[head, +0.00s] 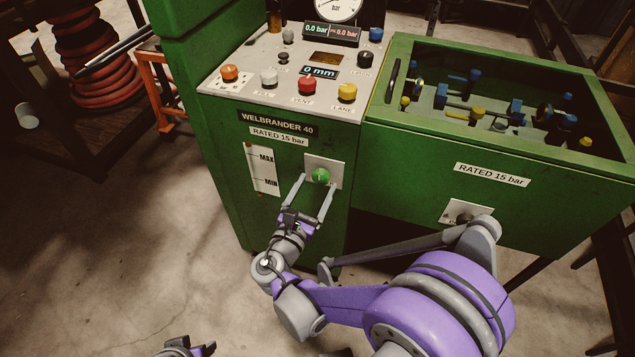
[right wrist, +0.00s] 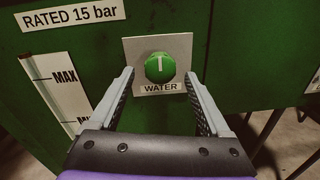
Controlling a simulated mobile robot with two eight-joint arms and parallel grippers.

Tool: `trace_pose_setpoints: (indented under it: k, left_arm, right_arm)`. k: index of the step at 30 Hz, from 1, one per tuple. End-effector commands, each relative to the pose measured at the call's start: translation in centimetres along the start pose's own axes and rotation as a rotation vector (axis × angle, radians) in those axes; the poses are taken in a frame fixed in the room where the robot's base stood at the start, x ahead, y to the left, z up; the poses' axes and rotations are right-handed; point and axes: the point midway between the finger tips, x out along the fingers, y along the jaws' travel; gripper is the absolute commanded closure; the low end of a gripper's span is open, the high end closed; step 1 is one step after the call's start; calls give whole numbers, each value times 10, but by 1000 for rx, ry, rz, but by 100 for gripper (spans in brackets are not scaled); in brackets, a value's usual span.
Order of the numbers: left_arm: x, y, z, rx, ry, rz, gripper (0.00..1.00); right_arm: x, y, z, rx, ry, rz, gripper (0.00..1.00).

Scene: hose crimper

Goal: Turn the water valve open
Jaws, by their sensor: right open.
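The water valve is a round green knob (head: 321,175) on a pale square plate on the front of the green machine. In the right wrist view, the knob (right wrist: 160,67) has a white mark pointing about straight up, with a WATER label (right wrist: 162,87) below it. My right gripper (head: 317,185) is open in front of the plate. In the right wrist view, its fingertips (right wrist: 159,74) are on either side of the knob, with a visible gap on each side. Part of my left gripper (head: 185,348) shows at the bottom edge of the head view; its fingers cannot be made out.
A control panel (head: 262,92) with coloured buttons and a gauge tops the machine. A MAX/MIN level strip (head: 262,169) is left of the valve. An open green bin (head: 400,130) with fittings adjoins on the right. The floor (head: 110,260) at left is clear.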

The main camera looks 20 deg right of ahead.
Motion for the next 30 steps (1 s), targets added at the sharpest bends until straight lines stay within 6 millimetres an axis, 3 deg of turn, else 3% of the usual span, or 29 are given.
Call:
trace_pose_setpoints:
  k: [6, 16, 27, 30]
  left_arm:
    - [3, 0, 1, 0, -1, 0, 50]
    - [3, 0, 1, 0, -1, 0, 50]
    - [3, 0, 1, 0, -1, 0, 50]
    - [3, 0, 1, 0, -1, 0, 50]
  right_arm:
    - [22, 0, 0, 1, 0, -2, 19]
    - [24, 0, 0, 2, 1, 0, 21]
    - [24, 0, 0, 2, 1, -1, 87]
    - [24, 0, 0, 2, 1, -1, 100]
